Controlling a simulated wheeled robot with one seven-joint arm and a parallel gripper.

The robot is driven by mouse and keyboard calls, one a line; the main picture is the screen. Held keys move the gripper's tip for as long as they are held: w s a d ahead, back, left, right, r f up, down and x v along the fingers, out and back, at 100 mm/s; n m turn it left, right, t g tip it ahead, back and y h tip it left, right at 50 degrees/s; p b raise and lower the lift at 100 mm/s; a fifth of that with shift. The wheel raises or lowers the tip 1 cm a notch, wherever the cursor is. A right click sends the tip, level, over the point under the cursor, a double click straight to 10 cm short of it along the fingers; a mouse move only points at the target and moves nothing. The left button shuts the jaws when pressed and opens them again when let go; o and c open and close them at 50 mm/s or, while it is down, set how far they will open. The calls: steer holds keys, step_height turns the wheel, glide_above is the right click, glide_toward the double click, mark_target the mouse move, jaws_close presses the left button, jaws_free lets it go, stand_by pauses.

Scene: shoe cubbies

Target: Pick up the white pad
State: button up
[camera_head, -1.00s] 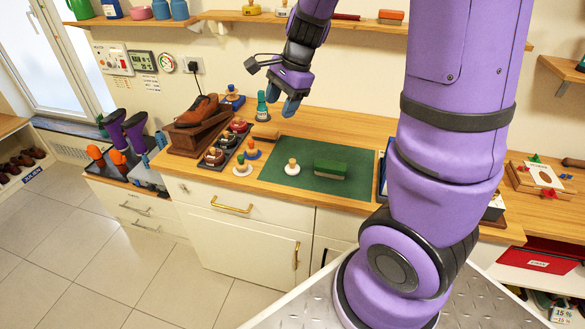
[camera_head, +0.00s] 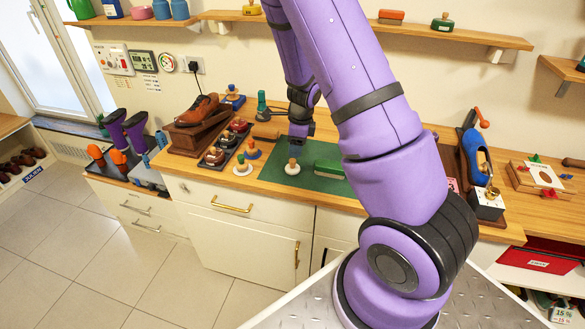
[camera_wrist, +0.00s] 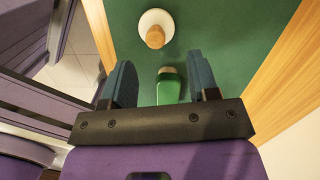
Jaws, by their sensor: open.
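The white pad (camera_head: 292,170) is a round white disc with a wooden knob on top, lying on the green mat (camera_head: 268,177). In the wrist view the white pad (camera_wrist: 146,32) is near the top edge, beyond the fingertips and not between them. My gripper (camera_head: 297,148) is just above and beside the pad's knob in the head view. In the wrist view my gripper (camera_wrist: 160,64) shows two teal fingers spread apart, open and empty.
Left of the mat, another white-based knobbed pad (camera_head: 242,170) and several other knobbed pads stand near a tray of tins (camera_head: 215,155). A brown shoe (camera_head: 198,109) sits on a wooden stand behind them. A blue shoe (camera_head: 476,157) stands at right.

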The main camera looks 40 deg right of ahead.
mark_target(293, 160)
steer(key=shift+w+a+f, duration=0.1)
steer(key=shift+a+f, duration=0.05)
steer(key=shift+f, duration=0.95)
steer(key=shift+a+f, duration=0.2)
steer(key=shift+f, duration=0.85)
steer(key=shift+w+a+f, duration=0.1)
steer(key=shift+a+f, duration=0.05)
steer(key=shift+f, duration=0.95)
steer(key=shift+c, duration=0.3)
steer(key=c, duration=0.9)
